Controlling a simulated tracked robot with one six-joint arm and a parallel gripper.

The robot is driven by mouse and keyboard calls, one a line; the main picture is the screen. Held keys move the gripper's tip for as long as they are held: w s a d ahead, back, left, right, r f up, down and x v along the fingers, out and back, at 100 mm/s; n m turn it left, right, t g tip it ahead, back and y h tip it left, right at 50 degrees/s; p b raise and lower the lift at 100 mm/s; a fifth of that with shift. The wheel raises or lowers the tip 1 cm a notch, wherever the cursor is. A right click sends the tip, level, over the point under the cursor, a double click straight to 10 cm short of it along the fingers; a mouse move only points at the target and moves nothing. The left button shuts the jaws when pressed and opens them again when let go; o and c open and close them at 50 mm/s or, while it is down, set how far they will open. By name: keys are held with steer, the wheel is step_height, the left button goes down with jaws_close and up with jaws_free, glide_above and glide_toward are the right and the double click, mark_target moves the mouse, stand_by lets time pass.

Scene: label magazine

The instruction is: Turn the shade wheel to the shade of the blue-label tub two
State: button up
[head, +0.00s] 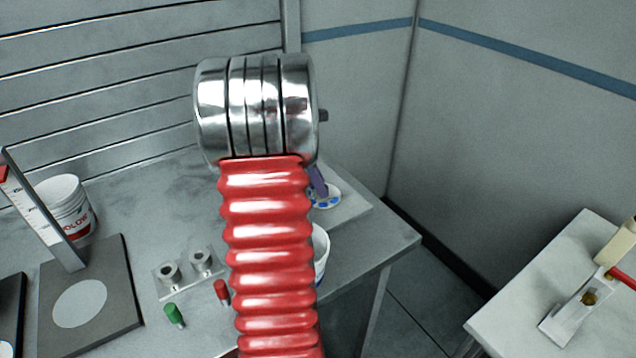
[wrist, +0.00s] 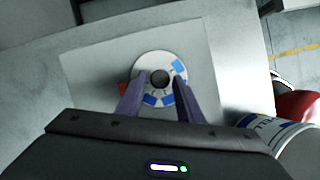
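The shade wheel (wrist: 146,64) is a pale disc with blue patches of differing shade and a dark central knob (wrist: 160,78). A small red mark (wrist: 124,88) shows at its left edge. My gripper (wrist: 161,79) is open, with its purple fingers over the wheel on either side of the knob; I cannot tell whether they touch it. In the head view the wheel (head: 329,200) is partly hidden behind my red arm, and one finger shows above it. A white tub with blue print (wrist: 285,148) stands at the lower right in the wrist view; its label is partly cut off.
A white tub with a red label (head: 67,205) stands at the left, behind an upright scale (head: 42,210) on a dark plate. A holder (head: 186,272) with two sockets and green (head: 174,315) and red (head: 221,292) pegs lie on the bench. A side table (head: 560,265) stands right.

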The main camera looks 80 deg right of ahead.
steer(key=c, duration=0.7)
steer(key=shift+a, duration=0.15)
steer(key=shift+c, duration=0.2)
